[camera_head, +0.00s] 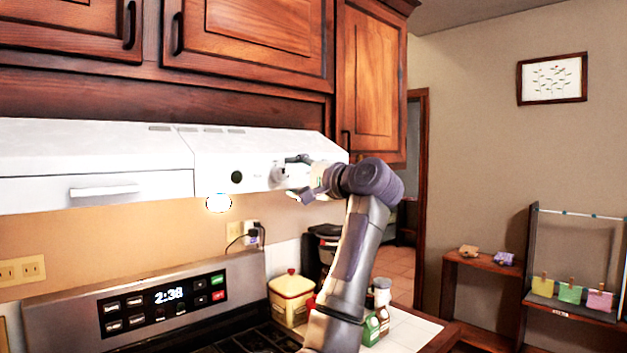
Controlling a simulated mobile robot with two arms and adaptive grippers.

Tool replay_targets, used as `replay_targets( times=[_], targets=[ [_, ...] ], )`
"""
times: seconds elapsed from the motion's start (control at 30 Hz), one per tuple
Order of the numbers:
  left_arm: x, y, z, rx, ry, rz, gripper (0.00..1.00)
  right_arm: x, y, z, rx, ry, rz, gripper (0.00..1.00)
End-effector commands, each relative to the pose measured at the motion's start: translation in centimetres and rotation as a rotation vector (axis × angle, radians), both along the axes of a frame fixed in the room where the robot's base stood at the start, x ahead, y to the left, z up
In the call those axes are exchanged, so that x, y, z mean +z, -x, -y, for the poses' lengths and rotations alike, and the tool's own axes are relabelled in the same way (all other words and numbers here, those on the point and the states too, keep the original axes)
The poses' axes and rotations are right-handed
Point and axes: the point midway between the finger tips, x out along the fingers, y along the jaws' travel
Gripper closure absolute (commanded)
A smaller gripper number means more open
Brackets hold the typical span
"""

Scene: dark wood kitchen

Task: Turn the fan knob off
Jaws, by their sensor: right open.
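A white range hood (100,150) hangs under the dark wood cabinets. Its front panel bears a round black knob or button (237,177) and, to the right of that, a light round knob (278,173). My right gripper (293,177) is at the right part of the panel, open, with its fingers pointing left at the light knob. One finger is above and one below the knob's level. Whether the fingers touch the knob, and which way the knob is turned, I cannot tell. My left gripper is out of view.
A lamp (218,203) glows under the hood. Below stands the stove with its display panel (163,302). A yellow canister (291,297) and several bottles (381,292) stand on the counter under my right arm. Wooden shelves (482,262) are at the right.

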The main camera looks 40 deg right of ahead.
Motion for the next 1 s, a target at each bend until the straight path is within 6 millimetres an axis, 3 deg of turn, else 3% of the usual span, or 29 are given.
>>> replay_targets(
  times=[0.2, 0.4, 1.0],
  targets=[
    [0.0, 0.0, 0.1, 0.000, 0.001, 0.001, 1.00, 0.0, 4.7, 0.4, -0.002, 0.001, 0.002, 0.40],
    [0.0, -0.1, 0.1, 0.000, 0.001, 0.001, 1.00, 0.0, 7.4, 0.6, -0.001, -0.001, 0.000, 0.40],
    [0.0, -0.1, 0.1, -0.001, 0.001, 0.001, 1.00, -0.1, 8.0, 0.6, 0.001, -0.001, -0.001, 0.40]
  ],
)
